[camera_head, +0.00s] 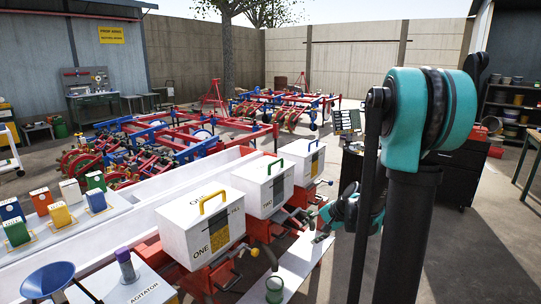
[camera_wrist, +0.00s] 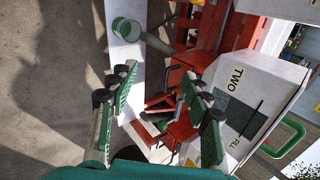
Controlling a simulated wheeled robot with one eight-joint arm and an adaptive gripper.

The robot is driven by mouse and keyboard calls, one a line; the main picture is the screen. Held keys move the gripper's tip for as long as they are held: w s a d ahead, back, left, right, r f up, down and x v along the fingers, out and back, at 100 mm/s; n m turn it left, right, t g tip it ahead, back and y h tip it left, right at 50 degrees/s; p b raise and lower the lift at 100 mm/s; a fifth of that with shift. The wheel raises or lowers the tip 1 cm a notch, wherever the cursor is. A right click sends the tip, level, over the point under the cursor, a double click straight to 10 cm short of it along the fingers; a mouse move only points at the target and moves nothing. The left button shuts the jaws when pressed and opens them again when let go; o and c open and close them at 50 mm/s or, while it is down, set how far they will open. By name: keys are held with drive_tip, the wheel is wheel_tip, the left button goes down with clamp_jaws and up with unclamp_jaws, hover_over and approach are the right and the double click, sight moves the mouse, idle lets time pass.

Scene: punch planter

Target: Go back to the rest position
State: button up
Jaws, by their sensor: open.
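My gripper (camera_head: 320,232) is open and empty, low over the white ledge (camera_head: 284,272) in front of the red machine frames. Its two green-padded fingers stand apart in the wrist view (camera_wrist: 160,98). The white box marked TWO (camera_wrist: 258,92), with a green handle, is right of the fingers there. In the head view box TWO (camera_head: 264,190) stands left of the gripper, between box ONE (camera_head: 196,236) and another box (camera_head: 301,163). My upper arm hides part of the ground behind it.
A green cup (camera_wrist: 127,28) sits on the ledge, also in the head view (camera_head: 274,290). Small coloured boxes (camera_head: 60,216) stand at left beside a blue bowl (camera_head: 48,280). Red and blue frames (camera_head: 170,140) fill the yard behind. Concrete ground (camera_head: 480,250) at right is clear.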

drive_tip(key=s+d+f+n+h, duration=0.1)
drive_tip(key=s+d+n+h, duration=0.1)
drive_tip(key=s, duration=0.9)
drive_tip(key=s+d+f+n+h, duration=0.1)
drive_tip(key=s+n+h, duration=0.3)
drive_tip(key=s, duration=0.7)
drive_tip(key=d+n, duration=0.1)
drive_tip(key=n, duration=0.1)
drive_tip(key=shift+s+d+f+n, duration=0.15)
drive_tip(key=shift+f+n, duration=0.15)
drive_tip(key=shift+n, duration=0.1)
drive_tip(key=shift+c, duration=0.5)
